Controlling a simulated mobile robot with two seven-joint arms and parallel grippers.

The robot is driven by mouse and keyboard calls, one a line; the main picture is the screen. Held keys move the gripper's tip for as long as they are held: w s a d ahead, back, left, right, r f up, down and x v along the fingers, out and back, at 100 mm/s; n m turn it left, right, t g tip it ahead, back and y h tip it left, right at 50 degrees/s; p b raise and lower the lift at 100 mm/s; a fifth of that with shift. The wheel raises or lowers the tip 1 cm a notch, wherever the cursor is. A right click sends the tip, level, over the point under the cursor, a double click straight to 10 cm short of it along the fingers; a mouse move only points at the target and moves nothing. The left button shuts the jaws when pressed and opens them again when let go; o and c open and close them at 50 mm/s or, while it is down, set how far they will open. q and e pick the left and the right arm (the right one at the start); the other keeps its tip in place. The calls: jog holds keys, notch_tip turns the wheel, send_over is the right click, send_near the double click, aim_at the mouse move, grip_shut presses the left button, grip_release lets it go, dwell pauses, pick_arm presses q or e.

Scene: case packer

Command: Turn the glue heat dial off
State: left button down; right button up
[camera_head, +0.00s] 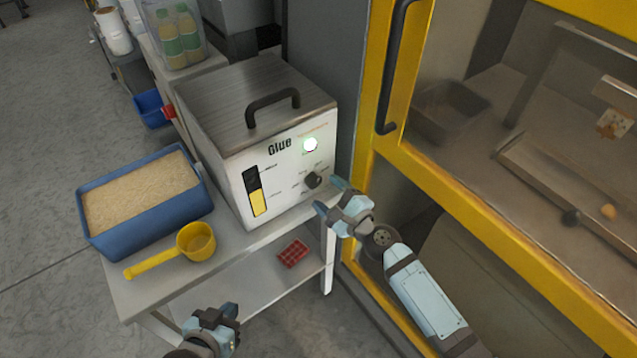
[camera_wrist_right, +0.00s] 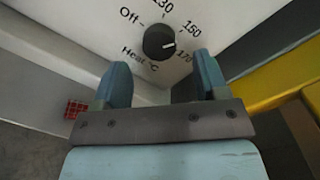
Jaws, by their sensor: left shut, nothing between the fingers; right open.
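The glue heat dial (camera_head: 313,180) is a round black knob on the white front of the Glue machine (camera_head: 236,172). In the right wrist view the dial (camera_wrist_right: 158,42) carries a white mark pointing right, towards 170; Off is printed at its upper left. My right gripper (camera_head: 328,195) is open in front of the dial. In its wrist view the fingertips (camera_wrist_right: 162,75) stand left and right, just below the knob, apart from it. My left gripper (camera_head: 218,314) is shut and empty, low in the head view, in front of the bench.
A blue bin of granules (camera_head: 86,232) and a yellow scoop (camera_head: 196,242) are on the bench left of the machine. A red tray (camera_head: 293,253) lies on the lower shelf. The yellow cabinet frame (camera_head: 363,150) rises close to the right of the dial. A round light (camera_head: 310,144) glows above it.

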aim_at(316, 183)
jog(key=x, duration=0.3)
jog(key=shift+w+a, duration=0.15)
jog(key=shift+w, duration=0.05)
jog(key=shift+w+a, duration=0.15)
jog(key=c, duration=0.9)
